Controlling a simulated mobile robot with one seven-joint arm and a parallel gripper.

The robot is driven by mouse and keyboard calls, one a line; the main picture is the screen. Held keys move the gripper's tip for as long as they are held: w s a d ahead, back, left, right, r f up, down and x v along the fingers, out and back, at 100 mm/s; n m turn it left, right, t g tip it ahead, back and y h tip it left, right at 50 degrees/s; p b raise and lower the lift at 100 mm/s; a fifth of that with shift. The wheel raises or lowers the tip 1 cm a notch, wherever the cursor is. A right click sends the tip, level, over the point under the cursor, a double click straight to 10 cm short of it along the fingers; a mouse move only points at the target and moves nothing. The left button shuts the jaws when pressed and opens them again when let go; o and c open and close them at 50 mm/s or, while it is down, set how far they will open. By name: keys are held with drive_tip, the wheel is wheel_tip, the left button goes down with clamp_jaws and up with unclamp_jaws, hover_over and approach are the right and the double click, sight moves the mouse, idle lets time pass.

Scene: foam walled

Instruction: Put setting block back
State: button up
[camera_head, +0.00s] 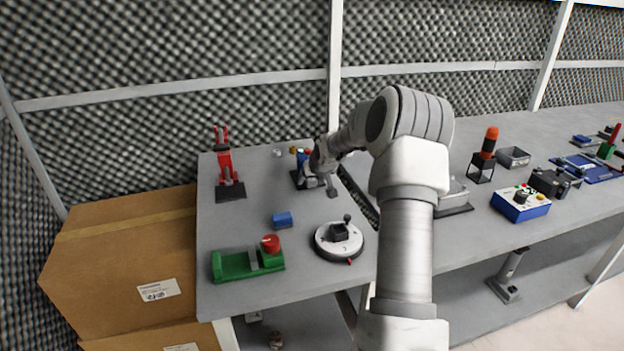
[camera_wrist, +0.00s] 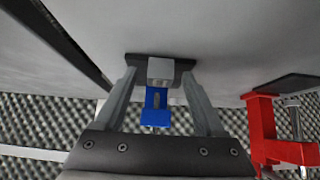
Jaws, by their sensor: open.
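My gripper (camera_head: 318,176) is at the back of the left table, beside a small blue fixture (camera_head: 301,158) on a dark base. In the wrist view my gripper (camera_wrist: 160,73) is open. Its two fingers stand on either side of a light grey block (camera_wrist: 160,69) and the blue fixture (camera_wrist: 156,108), with gaps visible on both sides. The grey block appears at the fixture on its dark base plate; whether it is seated there is unclear. A plain blue block (camera_head: 282,219) lies alone mid-table. No label shows which piece is the setting block.
A red clamp-like device (camera_head: 226,166) stands left of my gripper; it also shows in the wrist view (camera_wrist: 262,130). A green fixture with a red knob (camera_head: 248,262) and a round white dial device (camera_head: 338,240) are nearer the front. Cardboard boxes (camera_head: 120,255) stand left.

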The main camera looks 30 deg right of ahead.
drive_tip(key=p+v, duration=0.3)
drive_tip(key=v, duration=1.4)
drive_tip(key=shift+r+p, duration=0.15)
drive_tip(key=shift+p, duration=0.25)
drive_tip(key=shift+s, duration=0.1)
